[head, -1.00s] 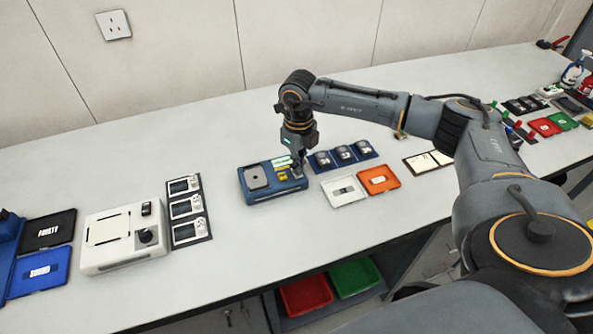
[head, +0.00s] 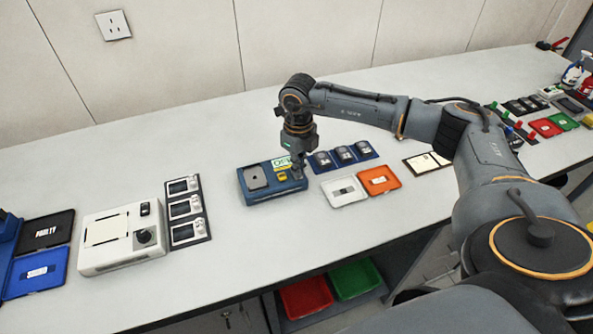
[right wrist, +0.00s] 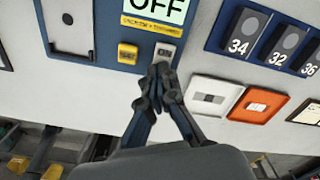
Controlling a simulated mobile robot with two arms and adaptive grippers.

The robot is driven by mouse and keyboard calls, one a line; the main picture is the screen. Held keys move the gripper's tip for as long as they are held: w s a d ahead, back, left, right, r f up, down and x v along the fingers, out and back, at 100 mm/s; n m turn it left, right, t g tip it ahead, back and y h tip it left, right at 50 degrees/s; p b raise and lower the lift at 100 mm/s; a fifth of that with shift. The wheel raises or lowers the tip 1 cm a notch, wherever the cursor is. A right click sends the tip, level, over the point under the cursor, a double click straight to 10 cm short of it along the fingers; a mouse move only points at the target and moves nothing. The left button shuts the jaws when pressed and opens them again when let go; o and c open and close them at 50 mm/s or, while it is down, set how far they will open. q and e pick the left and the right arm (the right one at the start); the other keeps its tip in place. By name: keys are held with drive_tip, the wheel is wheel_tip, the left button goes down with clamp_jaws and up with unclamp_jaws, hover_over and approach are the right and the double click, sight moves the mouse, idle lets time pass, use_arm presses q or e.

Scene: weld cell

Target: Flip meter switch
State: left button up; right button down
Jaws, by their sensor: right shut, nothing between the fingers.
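The blue meter (head: 272,196) sits on the bench in the head view, with a grey plate on its left part and a small lit display. In the right wrist view the display (right wrist: 156,8) reads OFF. Below it are a yellow button (right wrist: 127,53) and a light grey switch (right wrist: 166,54). My right gripper (right wrist: 160,72) is shut and empty, its fingertips at the lower edge of the grey switch; I cannot tell whether they touch. In the head view my right gripper (head: 298,172) is over the meter's right end. My left gripper is not in view.
Several numbered blue holders (head: 345,154) stand right of the meter. A white tray (head: 343,192) and an orange tray (head: 379,180) lie close by. A white device (head: 123,238) stands to the left.

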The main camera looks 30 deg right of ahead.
drive_tip(key=shift+w+r+p, duration=0.1)
drive_tip(key=shift+r+p, duration=0.45)
drive_tip(key=shift+r, duration=0.15)
drive_tip(key=shift+r+p, duration=1.6)
drive_tip(key=shift+r, duration=1.1)
drive_tip(key=shift+f, duration=0.15)
